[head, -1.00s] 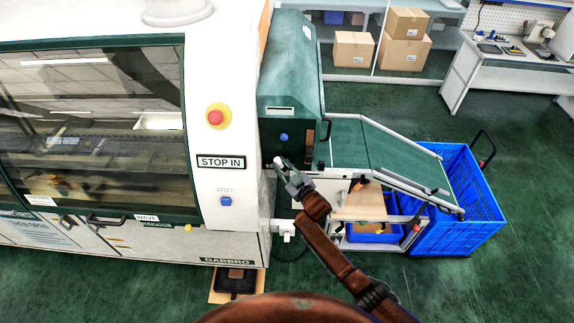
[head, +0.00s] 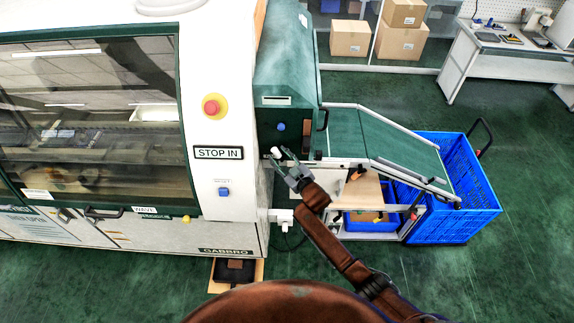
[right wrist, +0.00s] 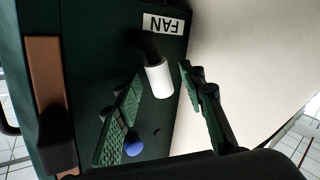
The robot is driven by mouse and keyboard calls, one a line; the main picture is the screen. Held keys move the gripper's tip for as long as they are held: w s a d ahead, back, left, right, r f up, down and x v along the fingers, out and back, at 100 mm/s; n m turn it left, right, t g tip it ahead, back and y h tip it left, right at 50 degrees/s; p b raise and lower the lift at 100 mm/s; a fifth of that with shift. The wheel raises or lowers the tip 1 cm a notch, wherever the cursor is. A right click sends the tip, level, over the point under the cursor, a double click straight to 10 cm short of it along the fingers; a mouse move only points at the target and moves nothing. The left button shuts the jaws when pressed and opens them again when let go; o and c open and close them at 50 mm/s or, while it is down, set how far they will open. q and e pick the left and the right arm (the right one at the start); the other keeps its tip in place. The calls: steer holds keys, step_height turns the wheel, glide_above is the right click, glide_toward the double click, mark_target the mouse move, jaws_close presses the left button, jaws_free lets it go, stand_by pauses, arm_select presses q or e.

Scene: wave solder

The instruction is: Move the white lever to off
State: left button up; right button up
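The white lever (right wrist: 158,80) is a short white cylinder on a black stem, just below the FAN label on the dark green panel in the right wrist view. In the head view the lever (head: 276,151) shows as a small white spot on the machine's end panel. My right gripper (right wrist: 162,72) is open, with one green-padded finger on each side of the lever. The lever appears between the fingertips; I cannot tell whether either finger touches it. The right gripper (head: 284,159) also shows at the panel in the head view. My left gripper is not in view.
A blue button (right wrist: 134,146) is beside the left finger in the right wrist view. A brown strip (right wrist: 44,75) runs along the panel's left. In the head view, a conveyor (head: 375,145) and blue crate (head: 462,218) stand to the right. Open green floor lies in front.

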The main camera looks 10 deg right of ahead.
steer(key=v, duration=1.1)
steer(key=shift+d+f, duration=0.1)
